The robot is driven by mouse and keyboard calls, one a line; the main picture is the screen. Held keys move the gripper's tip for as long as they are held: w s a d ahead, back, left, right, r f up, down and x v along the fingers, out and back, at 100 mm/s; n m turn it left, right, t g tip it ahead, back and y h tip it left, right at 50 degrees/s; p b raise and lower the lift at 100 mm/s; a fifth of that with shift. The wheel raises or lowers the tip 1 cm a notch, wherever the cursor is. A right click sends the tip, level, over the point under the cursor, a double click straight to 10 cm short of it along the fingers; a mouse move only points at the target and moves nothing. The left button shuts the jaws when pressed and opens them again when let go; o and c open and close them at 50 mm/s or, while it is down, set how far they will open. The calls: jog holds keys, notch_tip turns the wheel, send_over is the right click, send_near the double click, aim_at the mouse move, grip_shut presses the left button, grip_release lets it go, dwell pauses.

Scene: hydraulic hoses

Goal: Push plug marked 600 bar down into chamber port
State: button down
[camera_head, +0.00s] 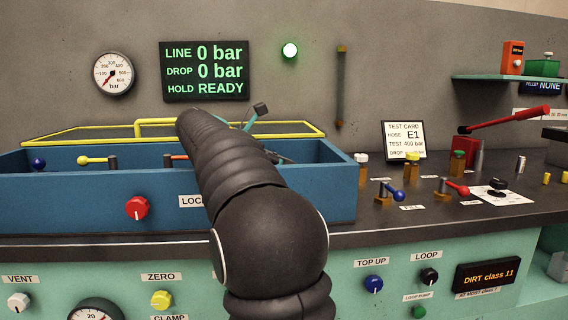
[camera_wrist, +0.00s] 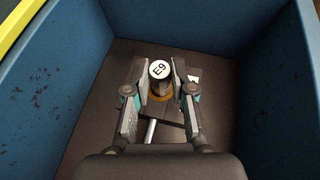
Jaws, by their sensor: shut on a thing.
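In the wrist view my gripper (camera_wrist: 161,80) is closed on a dark cylindrical piece with a round white cap (camera_wrist: 159,69), one finger on each side. The cap appears to read E9; I see no 600 bar mark. An orange ring (camera_wrist: 158,97) shows just below the cap, around or under the piece. The piece is over a dark block on the floor of the blue chamber (camera_wrist: 258,62). The port itself is hidden, so I cannot tell how deep the piece sits. In the head view the blue chamber (camera_head: 75,198) is partly behind my arm, which hides the held piece.
Blue walls rise close on both sides of my gripper. A yellow frame (camera_head: 300,125) stands at the chamber's back. The wall display (camera_head: 204,71) reads LINE 0 bar, DROP 0 bar, HOLD READY. A green lamp (camera_head: 290,50) glows. Valves and a test card (camera_head: 403,140) stand right.

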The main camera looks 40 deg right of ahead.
jog(key=shift+r, duration=0.75)
jog(key=shift+f, duration=0.85)
dwell(1.1)
jog(key=c, duration=0.9)
grip_release()
jog(key=v, duration=1.2)
jog(key=shift+r, duration=0.15)
jog(key=shift+d, duration=0.1)
